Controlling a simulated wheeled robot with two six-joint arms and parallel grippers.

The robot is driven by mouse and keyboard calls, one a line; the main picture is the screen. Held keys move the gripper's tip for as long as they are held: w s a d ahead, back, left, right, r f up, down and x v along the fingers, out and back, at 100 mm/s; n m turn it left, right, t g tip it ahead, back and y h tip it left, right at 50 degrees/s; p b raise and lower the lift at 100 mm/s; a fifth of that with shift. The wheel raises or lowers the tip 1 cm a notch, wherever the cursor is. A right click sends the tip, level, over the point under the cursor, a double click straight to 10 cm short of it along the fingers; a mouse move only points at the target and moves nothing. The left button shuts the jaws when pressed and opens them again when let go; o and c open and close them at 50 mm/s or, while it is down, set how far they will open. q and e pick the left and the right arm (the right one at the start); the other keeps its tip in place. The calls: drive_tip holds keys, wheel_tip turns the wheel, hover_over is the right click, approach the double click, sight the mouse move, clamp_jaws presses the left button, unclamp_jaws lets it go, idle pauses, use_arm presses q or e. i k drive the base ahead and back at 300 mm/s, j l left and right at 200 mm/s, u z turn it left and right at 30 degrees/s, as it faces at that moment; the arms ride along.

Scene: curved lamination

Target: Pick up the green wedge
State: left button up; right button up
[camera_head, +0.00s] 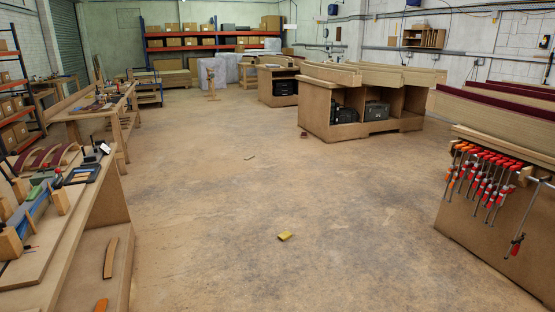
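Small green pieces (37,191) lie on the wooden workbench (78,235) at the left edge of the view, close to a long blue bar (32,214). They are too small to tell for sure whether one is the green wedge. Neither of my grippers is in view, and nothing is seen touching the green pieces.
Curved dark red strips (52,156) and a black-and-white device (95,152) are on the same bench. Red-handled clamps (488,165) hang on the bench at right. A yellow object (285,236) lies on the floor, which is otherwise mostly clear between the benches.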

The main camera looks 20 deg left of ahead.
sight(37, 190)
drive_tip(key=i+j+u, duration=0.25)
drive_tip(key=i+u, duration=0.6)
drive_tip(key=i, duration=0.15)
drive_tip(key=i+u, duration=0.55)
drive_tip(key=i, duration=0.75)
drive_tip(key=i+l, duration=0.2)
drive_tip(key=i, duration=0.7)
drive_tip(key=j+u, duration=0.05)
